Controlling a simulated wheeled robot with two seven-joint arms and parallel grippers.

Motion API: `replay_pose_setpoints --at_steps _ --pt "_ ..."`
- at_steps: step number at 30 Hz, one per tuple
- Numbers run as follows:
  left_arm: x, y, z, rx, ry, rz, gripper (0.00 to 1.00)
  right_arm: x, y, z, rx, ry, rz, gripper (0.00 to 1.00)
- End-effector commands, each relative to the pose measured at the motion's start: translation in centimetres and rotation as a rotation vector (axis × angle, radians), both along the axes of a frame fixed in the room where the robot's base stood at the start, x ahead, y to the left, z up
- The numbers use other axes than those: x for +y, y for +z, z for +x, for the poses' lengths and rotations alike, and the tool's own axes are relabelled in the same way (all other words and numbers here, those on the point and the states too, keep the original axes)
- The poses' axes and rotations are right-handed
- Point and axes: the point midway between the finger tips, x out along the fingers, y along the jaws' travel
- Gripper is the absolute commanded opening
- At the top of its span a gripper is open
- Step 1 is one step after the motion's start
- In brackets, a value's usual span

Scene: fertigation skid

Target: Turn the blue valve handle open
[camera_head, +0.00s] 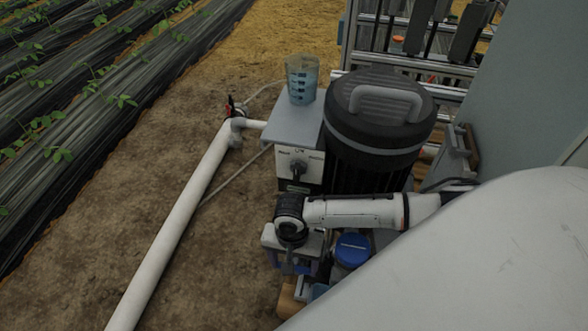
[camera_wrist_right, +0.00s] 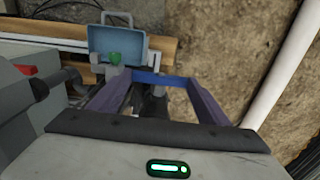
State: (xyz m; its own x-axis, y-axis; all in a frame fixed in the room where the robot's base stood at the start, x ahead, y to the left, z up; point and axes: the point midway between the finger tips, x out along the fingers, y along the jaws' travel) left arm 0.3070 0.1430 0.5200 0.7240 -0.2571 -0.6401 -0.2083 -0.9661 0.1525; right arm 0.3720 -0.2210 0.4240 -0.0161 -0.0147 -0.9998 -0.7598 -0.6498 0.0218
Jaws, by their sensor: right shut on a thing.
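The blue valve handle (camera_wrist_right: 161,79) shows in the right wrist view as a short blue bar between the fingertips of my right gripper (camera_wrist_right: 158,84). The gripper is shut on it, one dark finger at each end. In the head view my right gripper (camera_head: 292,268) points down at the front of the skid, below the grey control box. There the arm and gripper body hide most of the handle. The valve body under the handle is mostly hidden, so the handle's angle is hard to read. My left gripper is not in view.
A black tank (camera_head: 375,120) stands behind my right arm. A measuring cup (camera_head: 301,80) of blue liquid stands on the control box (camera_head: 297,125). A blue-lidded container (camera_head: 352,249) is right beside the gripper. A white pipe (camera_head: 180,215) runs along open soil at left.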

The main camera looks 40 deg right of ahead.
Motion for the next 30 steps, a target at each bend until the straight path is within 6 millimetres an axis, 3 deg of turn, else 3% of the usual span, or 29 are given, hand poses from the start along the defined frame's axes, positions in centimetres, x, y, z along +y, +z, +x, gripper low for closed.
replay_pose_setpoints --at_steps 4,16,23,30 --pt "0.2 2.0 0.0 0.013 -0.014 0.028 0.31 0.2 0.9 -0.1 0.033 -0.004 -0.022 0.48" --pt "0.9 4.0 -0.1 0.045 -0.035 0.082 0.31 0.6 0.3 0.3 0.154 -0.001 -0.124 0.48" --pt "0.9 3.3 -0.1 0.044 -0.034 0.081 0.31 0.8 -0.3 0.6 0.238 0.000 -0.196 0.48" --pt "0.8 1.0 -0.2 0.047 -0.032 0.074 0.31 1.0 -0.8 0.9 0.339 0.001 -0.284 0.48"
